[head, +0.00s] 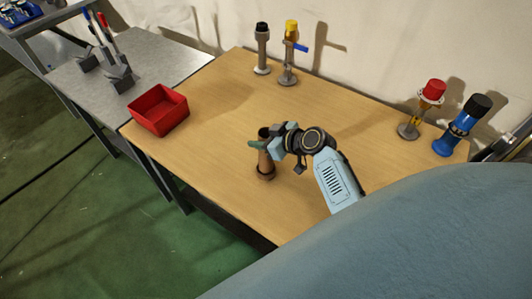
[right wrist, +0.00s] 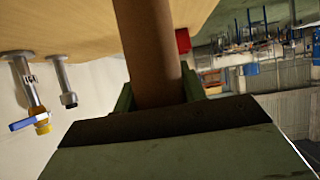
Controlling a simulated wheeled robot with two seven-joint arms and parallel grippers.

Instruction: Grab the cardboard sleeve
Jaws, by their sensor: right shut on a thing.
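The cardboard sleeve (head: 265,168) is a brown tube standing upright on the wooden table, near its front edge. My right gripper (head: 259,145) reaches it from the right and is shut on its upper part. In the right wrist view the sleeve (right wrist: 150,50) runs up through the middle of the picture, between the green fingers (right wrist: 156,97). The gripper hides part of the sleeve in the head view. My left gripper is not in view.
A red open box (head: 159,109) sits at the table's left corner. Two valve fittings (head: 288,60) stand at the back. A red-capped fitting (head: 412,122) and a blue, black-capped one (head: 460,128) stand at the right. The table's middle is clear. A grey table (head: 160,60) adjoins at left.

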